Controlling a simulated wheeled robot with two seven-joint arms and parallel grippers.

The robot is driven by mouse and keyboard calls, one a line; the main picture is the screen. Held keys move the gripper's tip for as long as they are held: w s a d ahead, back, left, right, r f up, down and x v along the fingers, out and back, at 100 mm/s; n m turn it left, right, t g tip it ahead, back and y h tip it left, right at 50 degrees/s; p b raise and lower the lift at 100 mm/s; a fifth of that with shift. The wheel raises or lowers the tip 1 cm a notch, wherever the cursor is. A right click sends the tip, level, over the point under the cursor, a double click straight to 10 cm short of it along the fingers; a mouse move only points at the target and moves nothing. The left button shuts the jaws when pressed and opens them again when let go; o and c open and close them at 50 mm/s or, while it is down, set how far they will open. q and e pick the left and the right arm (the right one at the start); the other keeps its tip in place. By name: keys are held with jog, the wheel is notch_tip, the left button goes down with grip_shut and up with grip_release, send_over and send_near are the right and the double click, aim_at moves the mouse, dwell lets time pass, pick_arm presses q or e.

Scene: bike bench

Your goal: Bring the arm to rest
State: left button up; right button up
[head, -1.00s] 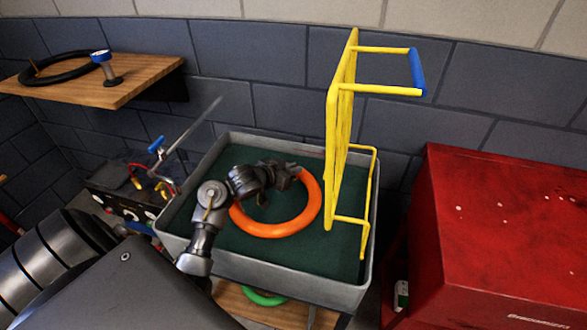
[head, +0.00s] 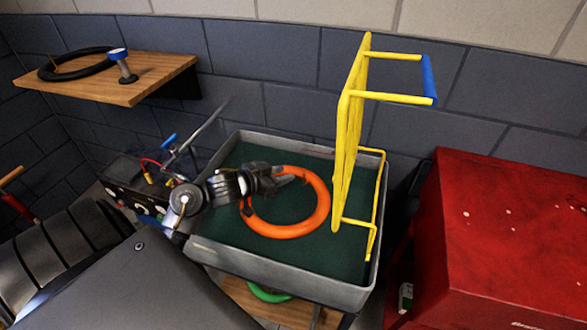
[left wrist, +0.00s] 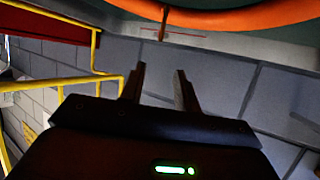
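My left gripper (head: 290,176) is over the grey tub (head: 262,266), and in the head view it covers part of the orange ring (head: 290,229). The ring lies in the tub against its dark green inside. In the left wrist view the two fingers (left wrist: 160,76) stand apart with nothing between them. The ring (left wrist: 225,18) shows beyond them at the top, with a small thin stem. My right gripper is not in view.
A yellow rack (head: 345,150) with a blue-ended arm stands at the tub's right side. A red cabinet (head: 510,240) is further right. A wooden shelf (head: 145,85) with a black tyre (head: 75,65) is at the back left. A black box with cables (head: 125,185) stands left of the tub.

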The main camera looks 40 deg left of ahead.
pick_arm(q)
jog(key=shift+v, duration=0.8)
